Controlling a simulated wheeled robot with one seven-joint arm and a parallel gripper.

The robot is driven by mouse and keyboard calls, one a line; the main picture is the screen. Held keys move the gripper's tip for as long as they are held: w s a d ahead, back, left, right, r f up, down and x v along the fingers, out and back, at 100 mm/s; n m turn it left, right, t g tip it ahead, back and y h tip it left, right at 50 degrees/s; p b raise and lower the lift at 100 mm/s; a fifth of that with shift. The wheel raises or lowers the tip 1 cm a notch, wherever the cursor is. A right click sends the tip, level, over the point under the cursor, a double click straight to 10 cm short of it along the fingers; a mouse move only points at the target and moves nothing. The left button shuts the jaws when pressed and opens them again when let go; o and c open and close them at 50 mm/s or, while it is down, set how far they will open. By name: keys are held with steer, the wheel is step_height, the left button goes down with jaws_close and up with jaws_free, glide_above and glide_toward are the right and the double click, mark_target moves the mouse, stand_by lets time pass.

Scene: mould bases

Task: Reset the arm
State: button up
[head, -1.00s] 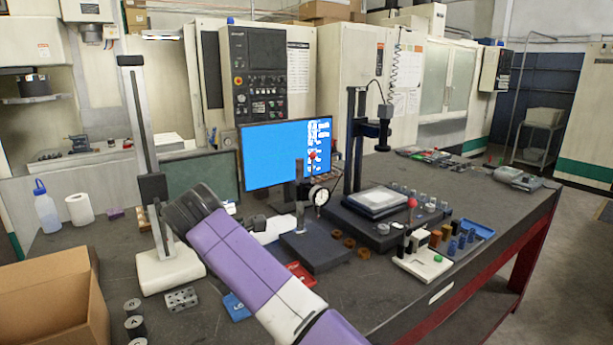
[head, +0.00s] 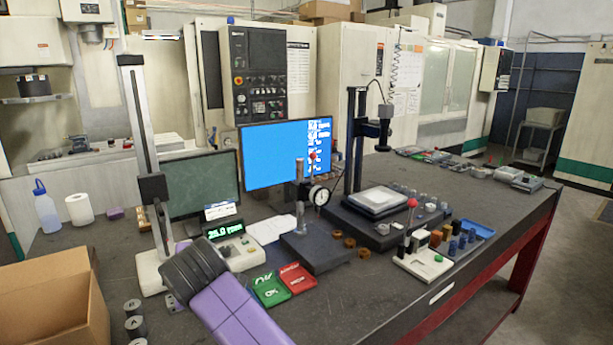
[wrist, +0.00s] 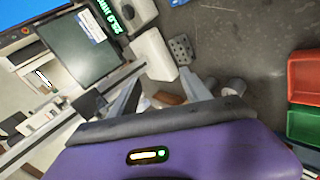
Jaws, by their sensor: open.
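My arm, purple with a dark wrist, reaches up from the bottom edge in the head view, its wrist over the bench in front of the white height-gauge base (head: 152,275). My gripper's fingers are hidden in the head view. In the wrist view my gripper (wrist: 160,95) shows two grey fingers apart, with nothing seen held between them. Beyond the fingers are the white gauge base (wrist: 153,54) and a drilled metal block (wrist: 182,48). Grey cylinders (wrist: 235,87) show right of the fingers; in the head view several cylinders (head: 135,326) stand left of my arm.
A cardboard box (head: 50,305) stands at the bottom left. Green (head: 270,289) and red (head: 297,278) trays lie right of my wrist. A digital readout (head: 228,233), a dial-gauge stand (head: 315,252) and monitors (head: 288,153) stand behind.

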steer(key=s+d+f+m+t+y, duration=0.3)
steer(key=s+d+f+m+y, duration=0.15)
steer(key=s+m, duration=0.2)
steer(key=s+d+f+m+t+h, duration=0.25)
steer(key=s+d+m, duration=0.25)
steer(key=s+d, duration=0.4)
steer(key=s+d+f+m+t+h, duration=0.1)
steer(key=s+d+f+m+t, duration=0.15)
steer(key=s+d+m, duration=0.7)
steer(key=s+d+f+g+h, duration=0.1)
steer(key=s+d+h, duration=0.5)
steer(key=s+d, duration=1.6)
steer(key=s+g, duration=0.1)
steer(key=s, duration=0.3)
steer(key=shift+s+d+f+m+h, duration=0.2)
steer(key=shift+s+f+m+h, duration=0.1)
steer(key=shift+h, duration=0.1)
steer(key=shift+w, duration=0.1)
